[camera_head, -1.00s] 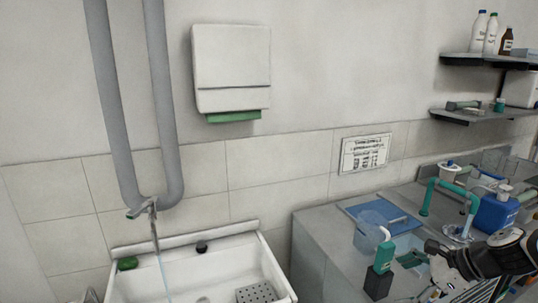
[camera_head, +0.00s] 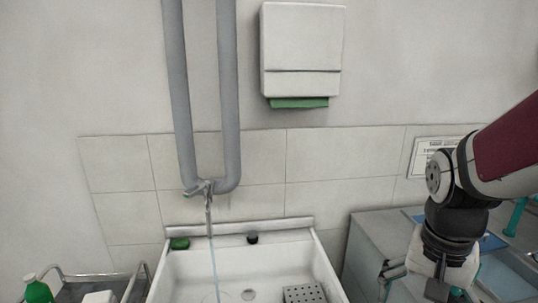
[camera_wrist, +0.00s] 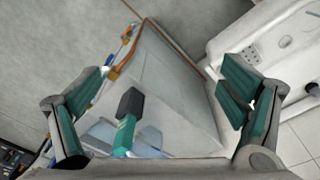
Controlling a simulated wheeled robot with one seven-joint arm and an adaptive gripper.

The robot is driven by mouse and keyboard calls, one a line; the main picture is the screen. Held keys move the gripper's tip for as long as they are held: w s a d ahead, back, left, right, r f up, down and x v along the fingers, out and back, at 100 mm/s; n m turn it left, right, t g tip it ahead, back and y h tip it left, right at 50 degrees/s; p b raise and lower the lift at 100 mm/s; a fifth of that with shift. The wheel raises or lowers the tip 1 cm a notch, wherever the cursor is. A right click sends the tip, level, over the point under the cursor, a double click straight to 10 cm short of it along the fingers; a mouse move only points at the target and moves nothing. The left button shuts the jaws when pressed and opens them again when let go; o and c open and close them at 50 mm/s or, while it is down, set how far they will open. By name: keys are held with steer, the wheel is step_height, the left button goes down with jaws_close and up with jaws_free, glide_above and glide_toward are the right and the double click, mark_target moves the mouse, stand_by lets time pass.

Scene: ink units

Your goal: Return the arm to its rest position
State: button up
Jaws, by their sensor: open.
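My arm (camera_head: 500,150) comes in from the right in the head view, bent at a joint with its wrist hanging down. My gripper (camera_wrist: 168,88) shows in the wrist view with its two teal-padded fingers spread wide and nothing held between them. In the head view my gripper (camera_head: 420,290) is at the bottom, right of the sink and in front of the grey bench, with its tips partly cut off.
The white sink (camera_head: 183,283) stands left of my gripper, under a running tap (camera_head: 207,198). A grey bench (camera_head: 375,232) is behind my arm. A teal thing with a dark top (camera_wrist: 128,105) shows beyond the fingers. A green bottle (camera_head: 38,292) stands at lower left.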

steer(key=s+a+r+n+t+y+b, duration=0.1)
steer(key=s+a+r+n+t+b, duration=0.1)
steer(key=s+a+r+n, duration=0.3)
steer(key=s+a+n+t, duration=0.1)
steer(key=a+n, duration=0.1)
steer(key=n, duration=0.1)
steer(key=shift+a+r, duration=0.15)
steer(key=shift+a, duration=0.25)
steer(key=shift+c, duration=0.5)
